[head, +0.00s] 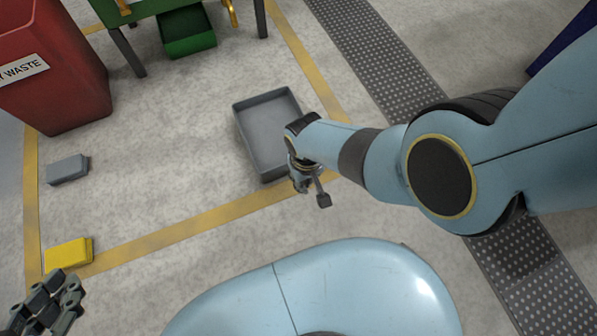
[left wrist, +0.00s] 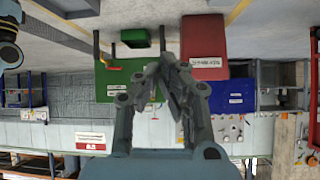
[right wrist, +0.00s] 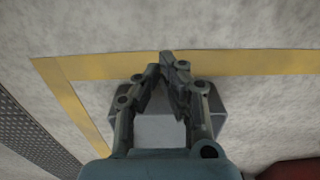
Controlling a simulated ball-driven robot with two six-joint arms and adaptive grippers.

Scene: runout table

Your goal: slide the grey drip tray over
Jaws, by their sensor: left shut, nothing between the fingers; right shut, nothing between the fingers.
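The grey drip tray (head: 256,122) is a shallow rectangular tray lying flat on the concrete floor in the head view. It looks empty. My right gripper (head: 312,190) is at its near right corner, and the arm hides part of that side. In the right wrist view the shut fingers (right wrist: 166,68) cross in front of the tray (right wrist: 158,133), with nothing between them; whether they touch it I cannot tell. My left gripper (head: 50,298) is shut and empty at the bottom left, far from the tray; its fingers (left wrist: 168,70) also show in the left wrist view.
Yellow floor lines (head: 215,217) run around the tray's area. A green machine (head: 130,8) with a green bin (head: 187,32) stands behind. A red waste bin (head: 50,75), a grey block (head: 67,169) and a yellow block (head: 68,252) are at left. Floor left of the tray is clear.

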